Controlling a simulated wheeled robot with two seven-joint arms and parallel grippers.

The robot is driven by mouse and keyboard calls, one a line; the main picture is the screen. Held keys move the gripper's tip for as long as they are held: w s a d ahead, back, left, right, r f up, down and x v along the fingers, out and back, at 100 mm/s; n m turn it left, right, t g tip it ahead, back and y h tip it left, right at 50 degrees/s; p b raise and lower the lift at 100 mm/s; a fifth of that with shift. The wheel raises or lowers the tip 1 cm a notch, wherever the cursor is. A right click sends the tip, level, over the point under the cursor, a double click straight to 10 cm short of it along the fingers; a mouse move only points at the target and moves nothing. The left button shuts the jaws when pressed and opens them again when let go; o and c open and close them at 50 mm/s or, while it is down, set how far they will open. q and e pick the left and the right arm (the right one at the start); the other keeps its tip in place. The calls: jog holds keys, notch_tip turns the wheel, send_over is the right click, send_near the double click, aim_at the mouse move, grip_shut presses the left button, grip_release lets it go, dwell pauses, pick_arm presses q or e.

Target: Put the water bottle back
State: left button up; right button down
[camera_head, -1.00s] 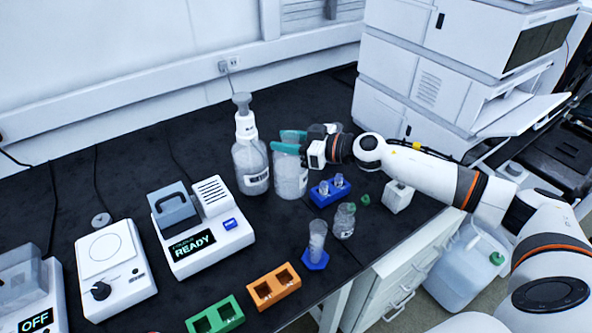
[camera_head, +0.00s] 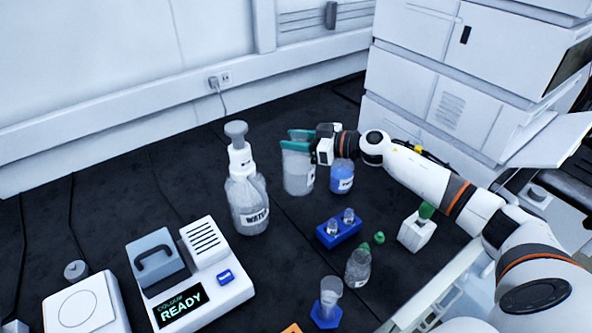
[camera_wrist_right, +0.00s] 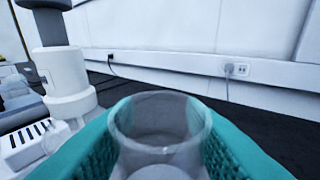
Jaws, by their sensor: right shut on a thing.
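The water bottle (camera_head: 247,207), clear with a white neck, grey top and "WATER" label, stands upright on the dark bench. Its white neck (camera_wrist_right: 68,85) shows at the left in the wrist view. My right gripper (camera_head: 297,140) has teal fingers and is shut on a clear labelled container (camera_head: 298,174) just right of the water bottle. In the wrist view the container's open round rim (camera_wrist_right: 158,143) sits between both fingers. I cannot tell whether its base touches the bench. My left gripper is not in view.
A blue-filled bottle (camera_head: 342,178) stands close right of the held container. A blue rack (camera_head: 338,235) with small vials, a small clear bottle (camera_head: 358,268) and a white block (camera_head: 416,235) are nearer. A device reading READY (camera_head: 215,275) is front left. Bench behind the water bottle is clear.

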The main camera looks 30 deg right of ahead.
jog(key=shift+f, duration=0.9)
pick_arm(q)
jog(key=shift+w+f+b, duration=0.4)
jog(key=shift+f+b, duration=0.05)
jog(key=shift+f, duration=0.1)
pick_arm(e)
jog(key=shift+f, duration=2.05)
jog(key=c, duration=0.9)
grip_release()
jog(key=shift+f, duration=0.15)
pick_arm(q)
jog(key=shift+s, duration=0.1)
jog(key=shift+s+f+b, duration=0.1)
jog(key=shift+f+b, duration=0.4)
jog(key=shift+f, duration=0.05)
pick_arm(e)
jog(key=v, duration=1.2)
